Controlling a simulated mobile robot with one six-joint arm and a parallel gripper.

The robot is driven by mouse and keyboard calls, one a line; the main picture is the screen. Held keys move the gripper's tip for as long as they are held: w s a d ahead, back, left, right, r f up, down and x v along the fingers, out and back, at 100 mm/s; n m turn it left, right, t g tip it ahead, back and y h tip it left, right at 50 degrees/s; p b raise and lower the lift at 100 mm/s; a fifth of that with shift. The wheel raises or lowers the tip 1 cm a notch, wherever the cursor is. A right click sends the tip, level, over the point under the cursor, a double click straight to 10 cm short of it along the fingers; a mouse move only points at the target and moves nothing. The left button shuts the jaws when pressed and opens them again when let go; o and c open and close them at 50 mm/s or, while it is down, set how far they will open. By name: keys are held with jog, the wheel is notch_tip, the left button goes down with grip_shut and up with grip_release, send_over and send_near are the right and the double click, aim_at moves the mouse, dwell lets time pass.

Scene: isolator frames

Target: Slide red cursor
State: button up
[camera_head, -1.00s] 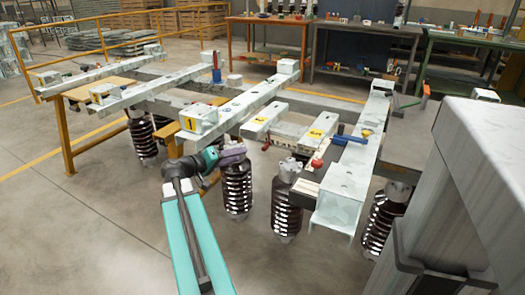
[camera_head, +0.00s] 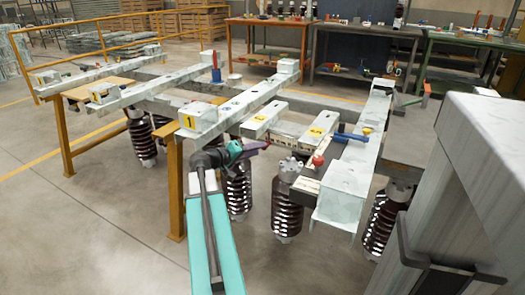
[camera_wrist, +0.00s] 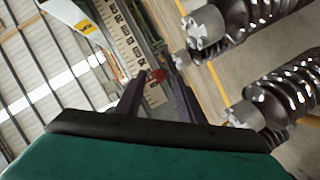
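The red cursor (camera_head: 318,160) is a small red knob near the right end of a narrow numbered rail between two pale beams. In the wrist view the red cursor (camera_wrist: 157,75) shows just beyond my fingertips, roughly in line with the gap between them. My gripper (camera_head: 267,146), with dark purple fingers, is left of the cursor in the head view and apart from it. In the wrist view my gripper (camera_wrist: 158,82) has its two fingers spread with nothing held between them. The numbered scale (camera_wrist: 122,28) runs above the cursor in that view.
A blue handle (camera_head: 350,137) lies just right of the cursor, by the right beam (camera_head: 345,185). A short beam (camera_head: 265,120) with a yellow label is close to my gripper. Open floor lies in front.

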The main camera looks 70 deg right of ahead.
jog(key=x, duration=0.4)
jog(key=shift+b, duration=0.3)
grip_shut()
